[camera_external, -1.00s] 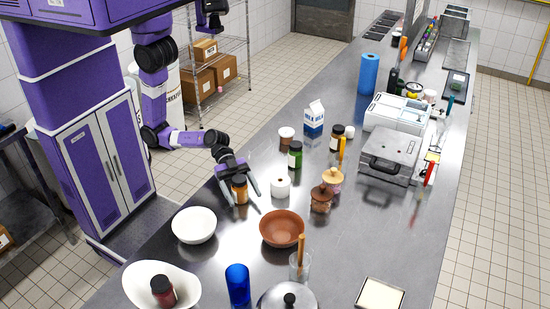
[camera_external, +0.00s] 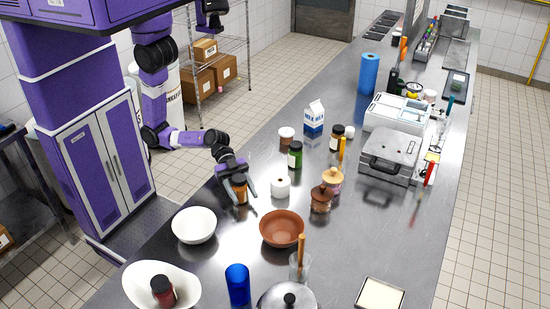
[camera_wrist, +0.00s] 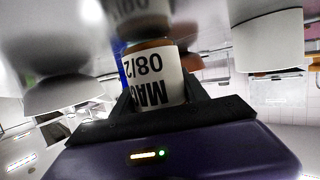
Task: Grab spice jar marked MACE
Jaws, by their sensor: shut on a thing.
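The spice jar (camera_external: 239,192) is a small amber jar with a dark lid and a white label, upright on the steel counter. In the wrist view the jar (camera_wrist: 155,75) appears upside down between the fingers, and its label shows "MAC" and "08/2", the rest cut off by my gripper. My gripper (camera_external: 241,194) is shut around the jar, a finger on each side; it also shows in the wrist view (camera_wrist: 160,100). I cannot tell whether the jar is clear of the counter.
A white bowl (camera_external: 194,226) and a terracotta bowl (camera_external: 282,228) stand in front. A white roll-shaped item (camera_external: 280,187) is close on the right. A green jar (camera_external: 295,155), another dark jar (camera_external: 337,138) and a milk carton (camera_external: 314,118) stand behind. Another jar (camera_external: 163,291) sits in a white dish (camera_external: 187,284).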

